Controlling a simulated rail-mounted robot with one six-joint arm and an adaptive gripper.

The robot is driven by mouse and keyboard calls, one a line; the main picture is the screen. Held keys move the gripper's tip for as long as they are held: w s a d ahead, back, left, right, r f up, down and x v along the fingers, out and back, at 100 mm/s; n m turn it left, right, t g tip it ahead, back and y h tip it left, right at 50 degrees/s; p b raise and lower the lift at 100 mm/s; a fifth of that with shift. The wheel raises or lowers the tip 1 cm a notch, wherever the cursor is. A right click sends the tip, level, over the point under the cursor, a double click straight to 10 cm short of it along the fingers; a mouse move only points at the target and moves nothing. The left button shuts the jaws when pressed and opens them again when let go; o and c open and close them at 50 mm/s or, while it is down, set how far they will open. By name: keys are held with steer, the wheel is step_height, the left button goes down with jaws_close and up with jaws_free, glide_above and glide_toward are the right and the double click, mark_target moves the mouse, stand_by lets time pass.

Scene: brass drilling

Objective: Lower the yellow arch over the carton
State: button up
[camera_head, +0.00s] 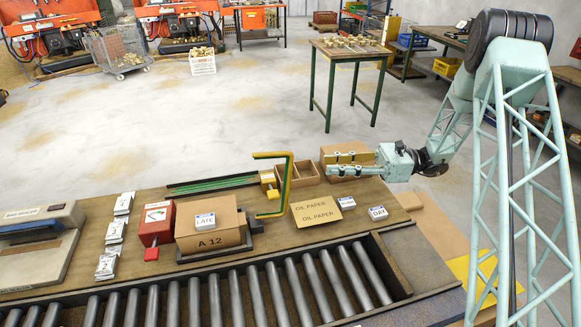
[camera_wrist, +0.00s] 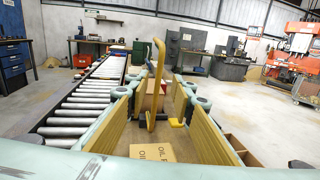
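The yellow arch (camera_head: 288,180) is a bent bar with green faces, raised just right of the carton (camera_head: 208,230). Its upper bar points left in the head view and its lower end bends left near the bench. The carton is brown, marked A 12, with a LATE card on top, in a dark holder. My gripper (camera_head: 328,165) is right of the arch, its fingers apart. In the wrist view, the arch (camera_wrist: 157,80) shows upright between my open fingers (camera_wrist: 152,92), and the carton (camera_wrist: 150,102) is partly hidden behind it. I cannot tell whether the fingers reach around the arch; no grip shows.
A red box (camera_head: 157,222) stands left of the carton. A green-railed strip (camera_head: 215,185) lies behind the carton, and a roller conveyor (camera_head: 215,296) runs in front.

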mark_target(290, 166)
steer(key=shift+s+a+b, duration=0.2)
steer(key=shift+a, duration=3.25)
steer(key=shift+s+a+b, duration=0.15)
steer(key=shift+s+a, duration=0.05)
steer(key=shift+a, duration=3.25)
steer(key=shift+c, duration=0.7)
jaws_close()
